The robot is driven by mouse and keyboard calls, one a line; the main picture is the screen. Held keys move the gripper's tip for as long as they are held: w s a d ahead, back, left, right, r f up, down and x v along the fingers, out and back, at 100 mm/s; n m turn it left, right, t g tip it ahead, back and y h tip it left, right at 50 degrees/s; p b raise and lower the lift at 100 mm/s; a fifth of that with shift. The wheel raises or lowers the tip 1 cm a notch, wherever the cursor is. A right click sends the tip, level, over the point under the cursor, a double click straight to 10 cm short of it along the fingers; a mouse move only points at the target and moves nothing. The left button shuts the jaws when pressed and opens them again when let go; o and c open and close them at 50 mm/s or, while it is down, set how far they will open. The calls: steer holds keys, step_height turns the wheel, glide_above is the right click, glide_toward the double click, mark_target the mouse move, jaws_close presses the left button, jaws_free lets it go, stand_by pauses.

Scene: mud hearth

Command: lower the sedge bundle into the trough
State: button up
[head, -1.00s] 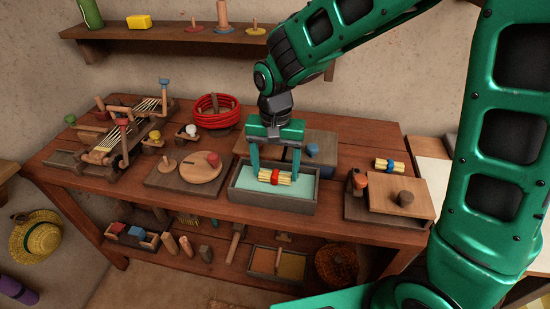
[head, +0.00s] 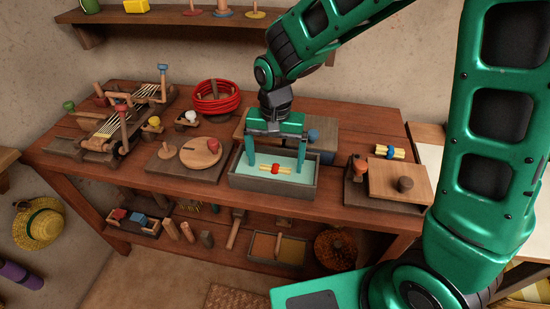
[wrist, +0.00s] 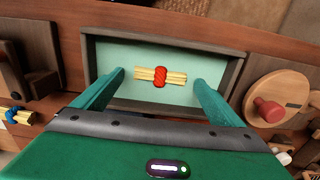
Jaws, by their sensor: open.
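A sedge bundle (head: 276,168) of pale yellow stalks with a red binding lies inside the trough (head: 271,191), a grey box with a pale green inside. In the wrist view the same bundle (wrist: 160,76) lies crosswise between my finger tips, with a gap at each end. My gripper (head: 276,160) is open above the trough, its two green fingers apart on either side of the bundle and touching neither end. In the wrist view the trough's rim (wrist: 165,37) surrounds the bundle.
A second bundle with a blue binding (head: 390,152) lies at the right by a wooden block stand (head: 400,182). A round board with a red knob (head: 200,153) sits left of the trough. A red coil (head: 216,100) stands behind. A box with a blue knob (head: 325,134) is behind the trough.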

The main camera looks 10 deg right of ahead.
step_height(320, 180, up, 11)
steer(key=s+d+r+m, duration=0.1)
steer(key=s+d, duration=0.2)
steer(key=d, duration=0.6)
steer(key=s+d+r, duration=0.1)
steer(key=s+d, duration=0.2)
steer(key=d, duration=0.6)
steer(key=s+d+f+m, duration=0.1)
steer(key=s+d+f, duration=0.1)
steer(key=s+d, duration=1)
steer(key=s, duration=0.4)
steer(key=shift+d+f, duration=0.15)
steer(key=shift+f, duration=0.2)
steer(key=shift+w+f, duration=0.25)
steer(key=shift+w, duration=0.3)
